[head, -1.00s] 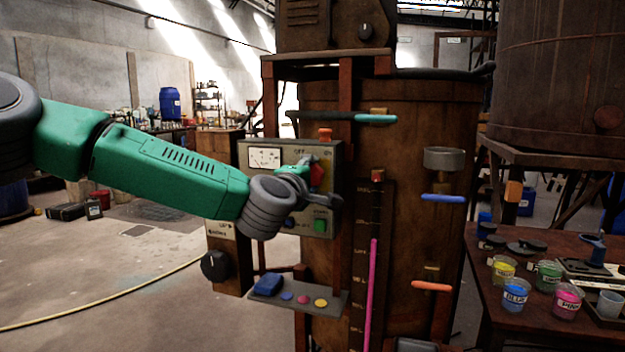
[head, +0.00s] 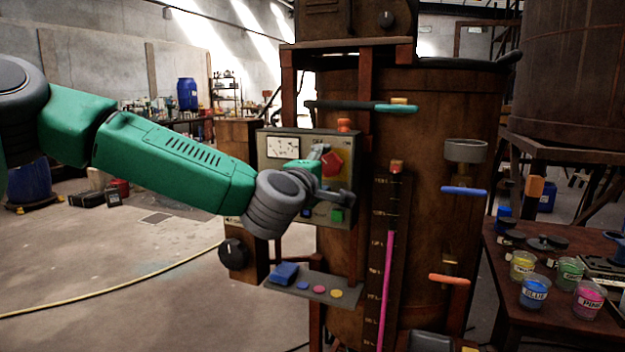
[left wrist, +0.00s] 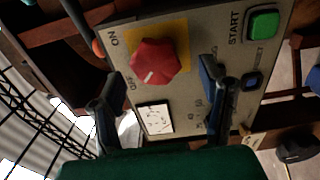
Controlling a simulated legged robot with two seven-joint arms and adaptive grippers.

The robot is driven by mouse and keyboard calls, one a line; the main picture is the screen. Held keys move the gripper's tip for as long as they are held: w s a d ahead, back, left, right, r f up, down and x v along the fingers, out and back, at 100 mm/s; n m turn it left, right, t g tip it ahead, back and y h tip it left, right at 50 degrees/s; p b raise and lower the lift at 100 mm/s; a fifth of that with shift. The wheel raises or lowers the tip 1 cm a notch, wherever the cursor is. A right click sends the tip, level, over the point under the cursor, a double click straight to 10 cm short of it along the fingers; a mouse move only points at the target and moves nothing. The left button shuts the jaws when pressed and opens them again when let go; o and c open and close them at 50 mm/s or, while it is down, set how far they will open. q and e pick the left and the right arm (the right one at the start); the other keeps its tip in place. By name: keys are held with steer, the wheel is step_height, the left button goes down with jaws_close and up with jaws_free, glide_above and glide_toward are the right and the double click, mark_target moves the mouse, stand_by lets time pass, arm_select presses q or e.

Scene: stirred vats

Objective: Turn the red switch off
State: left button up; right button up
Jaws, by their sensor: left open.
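The red switch (head: 332,163) is a red rotary knob on a yellow plate of the grey control panel (head: 268,138). In the left wrist view the red switch (left wrist: 155,62) shows between ON and OFF labels, with a pale mark on its face. My left gripper (head: 335,172) is in front of the panel, close to the knob. In the left wrist view my left gripper (left wrist: 160,84) is open, its two fingers spread on either side below the knob, with nothing between them. I cannot tell whether a finger touches the panel. My right gripper is not in view.
A green START button (left wrist: 263,23) and a blue button (left wrist: 251,81) sit beside the knob. A small shelf (head: 318,287) with a sponge-like blue block is below the panel. A brown vat (head: 435,230) stands right; paint cups (head: 535,292) stand on a table.

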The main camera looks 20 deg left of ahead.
arm_select(q)
steer(key=s, duration=0.9)
steer(key=shift+a, duration=0.15)
steer(key=shift+f, duration=0.1)
steer(key=s+d+f+m+g+h, duration=0.1)
steer(key=s+d+f+m+g, duration=0.15)
steer(key=f, duration=0.75)
steer(key=s+d+f+m+g+h, duration=0.1)
steer(key=s+f+m+g, duration=0.25)
steer(key=f, duration=0.65)
steer(key=s+d+f+m+g+h, duration=0.15)
steer(key=s+f+m, duration=0.25)
steer(key=f, duration=0.6)
steer(key=s+a+f+m+g+y, duration=0.1)
steer(key=s+a+f+m+g, duration=0.2)
steer(key=s+f, duration=0.3)
steer(key=s+a+f+m+g+y, duration=0.1)
steer(key=s+a+f+m+g, duration=0.2)
steer(key=s+f, duration=0.4)
steer(key=s+a+f+m+g+y, duration=0.1)
steer(key=s+a+f+g, duration=0.3)
steer(key=s, duration=1)
step_height(320, 180, down, 2)
steer(key=shift+f+m, duration=0.25)
steer(key=shift+m, duration=0.65)
steer(key=shift+w+y, duration=0.1)
steer(key=shift+y, duration=0.15)
